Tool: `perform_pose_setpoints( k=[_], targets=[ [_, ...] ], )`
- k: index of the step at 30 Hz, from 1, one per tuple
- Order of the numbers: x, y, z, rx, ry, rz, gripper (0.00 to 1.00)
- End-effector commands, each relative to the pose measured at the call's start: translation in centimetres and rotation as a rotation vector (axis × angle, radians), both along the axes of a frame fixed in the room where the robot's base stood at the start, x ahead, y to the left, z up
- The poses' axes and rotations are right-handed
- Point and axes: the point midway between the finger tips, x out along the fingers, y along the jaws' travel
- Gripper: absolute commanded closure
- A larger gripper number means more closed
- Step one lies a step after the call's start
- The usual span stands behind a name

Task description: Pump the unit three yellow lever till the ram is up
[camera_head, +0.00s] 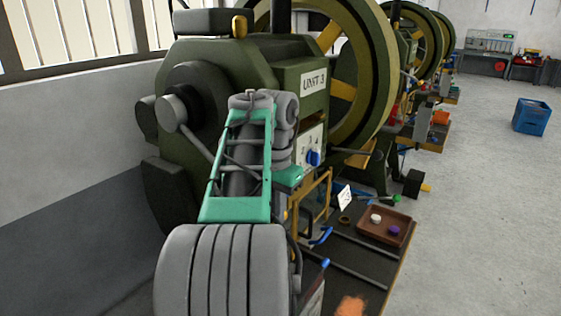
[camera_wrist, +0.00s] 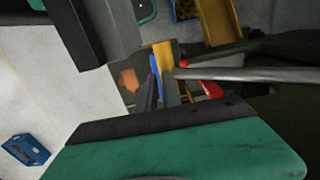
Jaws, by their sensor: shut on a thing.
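The big dark green press with the "UNIT 3" sign (camera_head: 314,82) fills the left and middle of the head view. In the wrist view my gripper (camera_wrist: 167,78) is shut on a yellow piece, the yellow lever (camera_wrist: 163,54), which shows at the fingertips. A grey metal rod (camera_wrist: 245,74) runs from beside the fingertips to the right. In the head view my green and grey arm hides the gripper and the lever's grip. The ram cannot be made out in either view.
A brown tray (camera_head: 385,226) with small pieces lies on the dark bench plate, right of my arm. A yellow frame (camera_head: 315,203) stands close beside the arm. A blue crate (camera_head: 531,116) sits on the open floor, far right. More presses stand behind.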

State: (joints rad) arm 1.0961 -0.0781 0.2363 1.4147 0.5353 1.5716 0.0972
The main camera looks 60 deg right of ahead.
Motion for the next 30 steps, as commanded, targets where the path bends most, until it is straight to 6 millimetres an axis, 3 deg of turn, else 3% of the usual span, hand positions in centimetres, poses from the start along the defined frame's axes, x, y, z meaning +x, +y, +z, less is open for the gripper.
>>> perform_pose_setpoints(
  k=[5, 17, 30],
  targets=[
    [-0.3, 0.0, 0.3, 0.006, 0.003, -0.002, 1.00],
    [-2.1, 0.3, 6.6, 0.000, 0.001, -0.001, 1.00],
    [-2.2, 0.3, 6.5, -0.001, 0.000, 0.002, 1.00]
  ],
)
